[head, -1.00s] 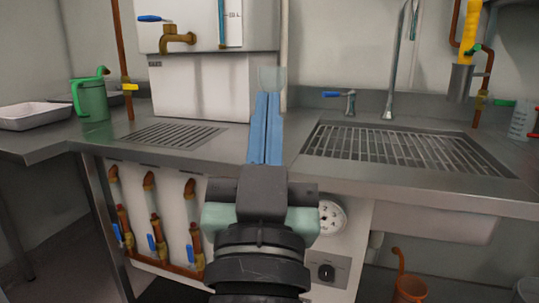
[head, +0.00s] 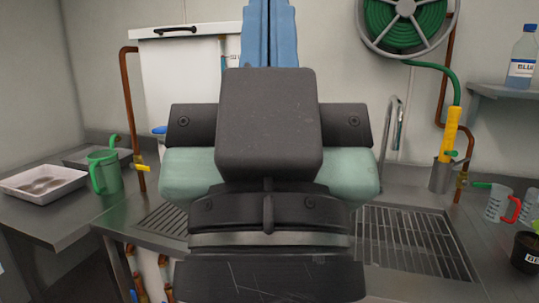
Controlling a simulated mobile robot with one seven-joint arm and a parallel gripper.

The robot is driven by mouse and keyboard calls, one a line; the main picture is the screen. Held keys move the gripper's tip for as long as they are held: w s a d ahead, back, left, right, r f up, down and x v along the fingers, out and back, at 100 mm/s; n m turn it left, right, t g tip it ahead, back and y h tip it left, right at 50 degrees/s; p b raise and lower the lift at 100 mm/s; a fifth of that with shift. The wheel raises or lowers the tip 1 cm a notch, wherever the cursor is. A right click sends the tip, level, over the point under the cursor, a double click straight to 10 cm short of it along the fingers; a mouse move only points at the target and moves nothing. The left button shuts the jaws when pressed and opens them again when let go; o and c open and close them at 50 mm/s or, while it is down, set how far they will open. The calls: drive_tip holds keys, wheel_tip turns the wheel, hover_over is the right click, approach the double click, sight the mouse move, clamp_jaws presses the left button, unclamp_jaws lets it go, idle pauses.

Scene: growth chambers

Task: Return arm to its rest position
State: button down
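My gripper (head: 268,35) is raised in front of the camera at the top middle of the head view. Its blue fingers point up and lie side by side with almost no gap between them. The fingertips are cut off by the top edge of the picture. No object shows between the visible parts of the fingers. The dark gripper body and my wrist fill the middle of the view and hide part of the counter behind.
A steel counter with a drain grate (head: 415,250) lies behind my arm. A white tank (head: 180,75), a green jug (head: 104,172) and a white tray (head: 43,186) are at left. A hose reel (head: 405,12), a blue-labelled bottle (head: 522,58) and measuring jugs (head: 500,204) are at right.

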wheel_tip(320, 180, up, 14)
drive_tip(key=p, duration=1.1)
drive_tip(key=shift+f, duration=0.2)
